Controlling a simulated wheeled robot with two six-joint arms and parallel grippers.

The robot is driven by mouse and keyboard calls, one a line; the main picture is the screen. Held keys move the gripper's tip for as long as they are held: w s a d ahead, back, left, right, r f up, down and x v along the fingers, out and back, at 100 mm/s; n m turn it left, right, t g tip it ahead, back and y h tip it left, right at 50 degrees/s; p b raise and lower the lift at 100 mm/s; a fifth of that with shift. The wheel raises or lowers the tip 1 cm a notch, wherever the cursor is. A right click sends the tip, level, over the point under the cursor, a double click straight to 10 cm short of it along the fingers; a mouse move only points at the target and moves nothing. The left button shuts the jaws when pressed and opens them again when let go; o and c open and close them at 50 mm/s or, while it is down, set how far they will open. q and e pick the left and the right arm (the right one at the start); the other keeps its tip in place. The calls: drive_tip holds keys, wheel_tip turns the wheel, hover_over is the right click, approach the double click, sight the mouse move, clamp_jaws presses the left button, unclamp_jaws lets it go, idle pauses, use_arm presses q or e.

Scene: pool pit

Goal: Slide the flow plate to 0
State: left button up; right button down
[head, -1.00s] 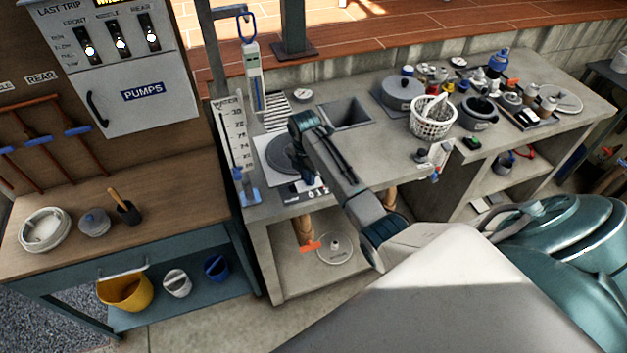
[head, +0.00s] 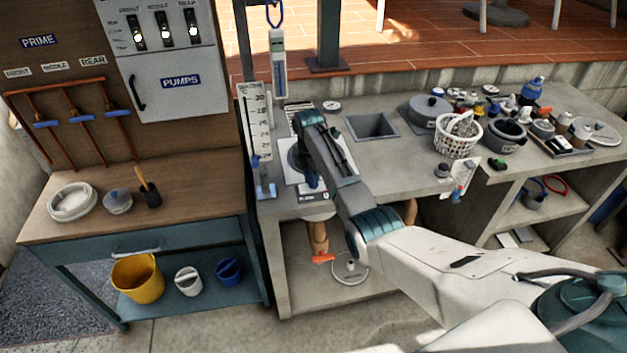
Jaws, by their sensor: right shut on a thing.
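The flow plate, which looks like a dark grey rounded plate (head: 295,160), lies on a pale panel (head: 288,176) at the left end of the concrete counter. A small dark scale strip (head: 314,196) with white marks runs along the panel's front edge. My right gripper (head: 313,187) points down over the panel, just behind the strip. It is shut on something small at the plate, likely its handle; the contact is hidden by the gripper. My right forearm covers the panel's right side, so the plate's exact mark cannot be read. My left gripper is not in view.
An upright white gauge board (head: 258,125) stands close left of the panel. A white basket (head: 457,135), a grey pot (head: 430,108) and several small items crowd the counter's right. A wooden bench (head: 185,200) stands left.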

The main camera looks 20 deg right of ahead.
sight(308, 186)
drive_tip(key=c, duration=1.4)
unclamp_jaws()
drive_tip(key=shift+a, duration=0.25)
drive_tip(key=shift+c, duration=0.2)
drive_tip(key=shift+o, duration=0.7)
use_arm(q)
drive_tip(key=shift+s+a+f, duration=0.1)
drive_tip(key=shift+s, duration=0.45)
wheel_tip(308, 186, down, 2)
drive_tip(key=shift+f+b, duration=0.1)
drive_tip(key=shift+b, duration=0.95)
use_arm(e)
wheel_tip(308, 186, up, 11)
drive_tip(key=shift+w+a, duration=0.15)
drive_tip(key=shift+w, duration=0.15)
drive_tip(key=shift+f, duration=0.2)
